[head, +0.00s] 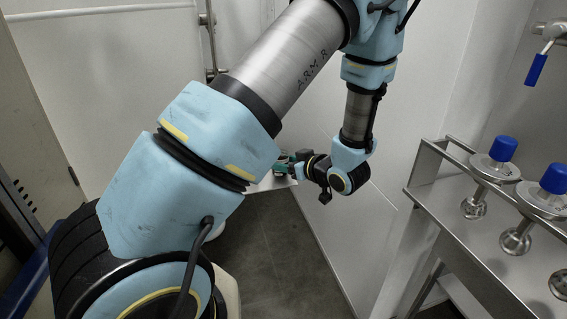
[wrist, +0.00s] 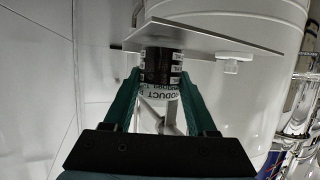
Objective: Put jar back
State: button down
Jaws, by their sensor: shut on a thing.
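The jar (wrist: 160,66) is a small dark cylinder with white lettering and a white label reading "PRODUCT". It sits between the green fingers of my gripper (wrist: 160,76), which is shut on it. In the wrist view, the jar's far end meets or overlaps a flat light-grey plate (wrist: 225,40); I cannot tell whether they touch. In the head view, my gripper (head: 284,161) reaches left, beside the plate (head: 272,184), partly behind my arm. The jar cannot be made out there.
A large white tank (wrist: 250,90) stands right behind the plate in the wrist view. In the head view, a metal rack (head: 424,183) with blue-topped steel fittings (head: 503,148) stands at the right. A pale wall panel is behind my gripper. Dark floor (head: 285,265) shows clear below.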

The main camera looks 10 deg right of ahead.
jog(key=shift+f, duration=0.2)
jog(key=shift+f, duration=0.1)
jog(key=shift+c, duration=1)
grip_release()
jog(key=shift+r, duration=0.3)
jog(key=b+v, duration=0.1)
jog(key=v, duration=1.1)
